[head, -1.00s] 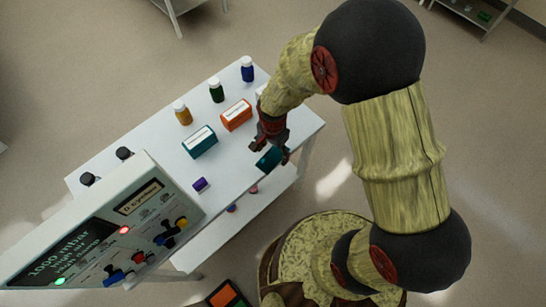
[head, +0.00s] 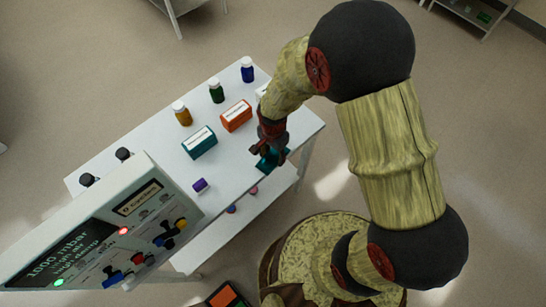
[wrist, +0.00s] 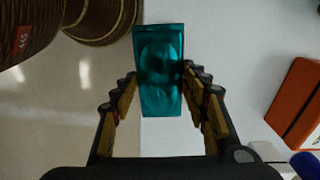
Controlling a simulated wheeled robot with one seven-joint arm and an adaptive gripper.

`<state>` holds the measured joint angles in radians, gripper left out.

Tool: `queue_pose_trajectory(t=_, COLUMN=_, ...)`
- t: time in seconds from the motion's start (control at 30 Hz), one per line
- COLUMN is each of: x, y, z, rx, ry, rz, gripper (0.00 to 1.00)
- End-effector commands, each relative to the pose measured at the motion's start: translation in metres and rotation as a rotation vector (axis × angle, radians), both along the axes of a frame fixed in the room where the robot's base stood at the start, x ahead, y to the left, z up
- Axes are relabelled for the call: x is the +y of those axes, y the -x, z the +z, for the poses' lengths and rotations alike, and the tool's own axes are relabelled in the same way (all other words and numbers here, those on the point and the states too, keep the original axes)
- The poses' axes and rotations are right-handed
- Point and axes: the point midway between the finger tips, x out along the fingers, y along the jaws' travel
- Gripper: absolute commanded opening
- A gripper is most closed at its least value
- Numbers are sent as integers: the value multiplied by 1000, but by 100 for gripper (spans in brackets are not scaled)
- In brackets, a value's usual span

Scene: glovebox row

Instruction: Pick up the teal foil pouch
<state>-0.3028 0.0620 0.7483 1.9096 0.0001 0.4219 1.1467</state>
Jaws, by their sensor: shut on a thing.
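The teal foil pouch (wrist: 160,100) is a flat, shiny rectangle held between the fingers of my gripper (wrist: 160,76) in the wrist view. The fingers press on its two long sides, and its far end sticks out past the fingertips. In the head view the pouch (head: 267,162) shows as a small teal patch under my gripper (head: 271,152), near the right front edge of the white table (head: 225,172). The fingers hide part of it there. I cannot tell whether it is clear of the tabletop.
An orange box (head: 237,116) and a larger teal box (head: 199,143) stand left of my gripper. A small purple item (head: 199,185) lies nearer the front. Bottles with yellow, green and blue bodies line the back. A control panel (head: 95,235) rises at lower left.

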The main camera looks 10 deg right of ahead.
Motion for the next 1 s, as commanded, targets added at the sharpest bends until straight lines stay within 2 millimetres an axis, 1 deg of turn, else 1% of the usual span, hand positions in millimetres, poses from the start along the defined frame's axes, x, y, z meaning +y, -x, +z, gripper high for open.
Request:
queue_pose_trajectory(t=0.07, x=0, y=0, z=0, rx=0, ry=0, rz=0, gripper=26)
queue_pose_trajectory(t=0.5, x=0, y=0, z=0, rx=-1, ry=-1, rz=0, gripper=1)
queue_pose_trajectory(t=0.77, x=0, y=-1, z=2, rx=-1, ry=0, rz=0, gripper=0)
queue_pose_trajectory(t=0.87, x=0, y=-1, z=9, rx=-3, ry=-1, rz=0, gripper=0)
queue_pose_trajectory(t=0.97, x=0, y=-1, z=19, rx=-4, ry=-1, rz=0, gripper=0)
queue_pose_trajectory(t=1.0, x=0, y=-2, z=26, rx=-4, ry=-1, rz=0, gripper=0)
